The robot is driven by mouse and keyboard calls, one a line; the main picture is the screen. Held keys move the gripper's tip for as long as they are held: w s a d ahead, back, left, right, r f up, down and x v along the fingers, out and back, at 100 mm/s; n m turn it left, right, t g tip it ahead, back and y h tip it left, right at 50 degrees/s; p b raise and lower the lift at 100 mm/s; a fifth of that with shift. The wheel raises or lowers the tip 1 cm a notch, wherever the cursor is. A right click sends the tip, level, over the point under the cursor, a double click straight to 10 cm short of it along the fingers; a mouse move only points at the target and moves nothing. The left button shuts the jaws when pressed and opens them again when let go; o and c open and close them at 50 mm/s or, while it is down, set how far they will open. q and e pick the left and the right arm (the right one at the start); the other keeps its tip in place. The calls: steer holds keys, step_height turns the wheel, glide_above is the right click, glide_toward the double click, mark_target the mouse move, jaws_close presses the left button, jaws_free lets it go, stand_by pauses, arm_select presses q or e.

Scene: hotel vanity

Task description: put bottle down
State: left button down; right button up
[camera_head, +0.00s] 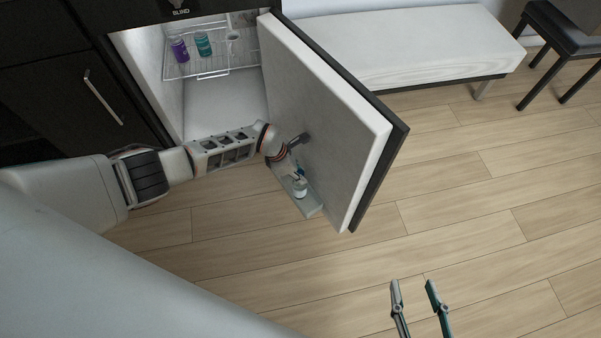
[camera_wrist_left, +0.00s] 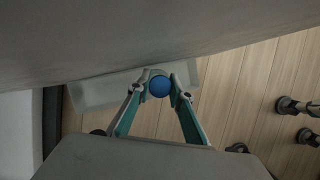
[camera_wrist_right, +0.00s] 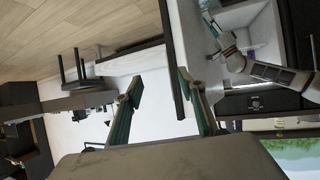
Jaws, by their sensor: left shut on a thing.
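A small bottle (camera_head: 300,187) with a whitish body stands at the door shelf (camera_head: 309,207) on the inside of the open fridge door (camera_head: 330,110). In the left wrist view its round blue cap (camera_wrist_left: 160,86) lies between the fingers, with the pale shelf (camera_wrist_left: 95,90) behind it. My left gripper (camera_head: 299,172) is shut on the bottle from above. I cannot tell whether the bottle's base touches the shelf. My right gripper (camera_head: 411,286) is open and empty over the floor, away from the fridge; its spread fingers also show in the right wrist view (camera_wrist_right: 160,88).
A purple can (camera_head: 179,50) and a teal can (camera_head: 203,44) stand on the wire rack (camera_head: 215,72) inside the fridge. The open door rises beside my left gripper. A white bench (camera_head: 400,45) and a dark chair (camera_head: 565,35) are at the back. The wood floor is clear.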

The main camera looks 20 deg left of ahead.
arm_select(q)
steer(key=c, duration=1.8)
jaws_free()
steer(key=p+v, duration=0.1)
steer(key=v, duration=0.2)
steer(key=shift+w+r+p, duration=0.35)
steer(key=p+v, duration=0.1)
steer(key=v, duration=0.1)
steer(key=p+v, duration=0.1)
steer(key=v, duration=0.2)
steer(key=s+p+v, duration=0.1)
steer(key=p+v, duration=0.1)
steer(key=v, duration=0.1)
steer(key=shift+s+a+r, duration=0.1)
steer(key=shift+a, duration=0.1)
arm_select(e)
steer(key=shift+n+g+h, duration=0.4)
steer(key=shift+g+h, duration=0.2)
steer(key=shift+h, duration=0.1)
steer(key=d, duration=0.1)
steer(key=s+d+f, duration=0.1)
steer(key=d, duration=0.1)
steer(key=s+d+f, duration=0.1)
steer(key=shift+d+f, duration=0.2)
steer(key=shift+d, duration=0.05)
